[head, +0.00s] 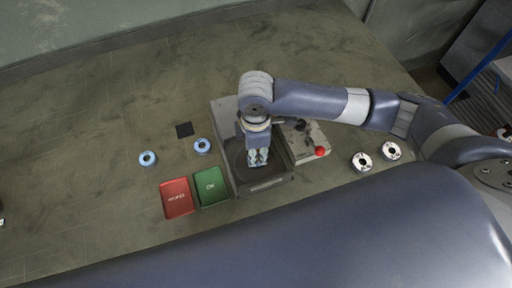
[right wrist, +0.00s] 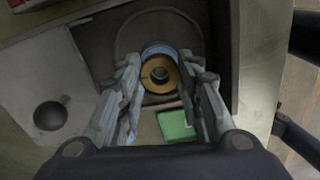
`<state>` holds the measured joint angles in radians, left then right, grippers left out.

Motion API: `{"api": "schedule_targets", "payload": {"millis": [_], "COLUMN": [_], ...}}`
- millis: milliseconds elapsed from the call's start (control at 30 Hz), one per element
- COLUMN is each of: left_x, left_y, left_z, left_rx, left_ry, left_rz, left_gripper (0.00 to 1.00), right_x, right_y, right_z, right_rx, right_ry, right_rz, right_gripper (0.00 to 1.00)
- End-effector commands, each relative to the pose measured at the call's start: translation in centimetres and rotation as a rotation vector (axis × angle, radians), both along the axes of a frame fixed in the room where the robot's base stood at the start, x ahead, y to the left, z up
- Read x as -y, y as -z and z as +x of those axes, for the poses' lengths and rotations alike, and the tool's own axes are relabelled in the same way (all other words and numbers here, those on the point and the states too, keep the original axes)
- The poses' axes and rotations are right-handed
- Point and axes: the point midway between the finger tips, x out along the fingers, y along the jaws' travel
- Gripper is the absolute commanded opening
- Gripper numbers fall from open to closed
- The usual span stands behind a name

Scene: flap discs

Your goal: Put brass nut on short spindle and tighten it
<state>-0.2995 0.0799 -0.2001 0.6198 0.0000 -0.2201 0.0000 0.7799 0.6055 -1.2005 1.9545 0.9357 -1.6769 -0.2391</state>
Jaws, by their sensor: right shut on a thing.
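My right gripper (head: 258,164) points down over a dark open-topped fixture (head: 226,136). In the right wrist view its two fingers (right wrist: 160,85) stand on either side of the brass nut (right wrist: 151,84) and are shut on it. The nut is a flat ring with a dark round stub, seemingly the short spindle (right wrist: 160,74), showing in its hole. A blue rim (right wrist: 158,48) shows just behind the nut, probably a disc under it. How far down the nut sits on the spindle I cannot tell. In the head view the gripper hides nut and spindle. My left gripper is not in view.
A pale box with a red knob (head: 320,152) adjoins the fixture on the right. A red tray (head: 177,209) and green OK tray (head: 222,199) lie in front. Two pale discs (head: 361,161) (head: 391,150) lie right.

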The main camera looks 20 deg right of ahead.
Motion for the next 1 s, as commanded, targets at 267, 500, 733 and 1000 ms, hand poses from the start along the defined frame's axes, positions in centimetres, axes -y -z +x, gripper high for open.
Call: {"api": "schedule_targets", "payload": {"millis": [267,500,733,1000], "left_x": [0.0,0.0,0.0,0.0], "left_y": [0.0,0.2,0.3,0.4], "left_z": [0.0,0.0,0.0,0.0], "left_rx": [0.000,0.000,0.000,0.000], "left_ry": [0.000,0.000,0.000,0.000], "left_rz": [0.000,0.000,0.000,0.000], "left_gripper": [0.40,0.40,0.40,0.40], "right_x": [0.0,0.0,0.0,0.0], "right_y": [0.1,0.7,1.4,1.9], "right_z": [0.0,0.0,0.0,0.0], "right_rx": [0.000,-0.001,0.001,0.001], "right_ry": [-0.001,0.000,-0.001,-0.001], "right_rz": [0.001,0.000,0.001,0.000], "right_gripper": [0.07,0.07,0.07,0.07]}}
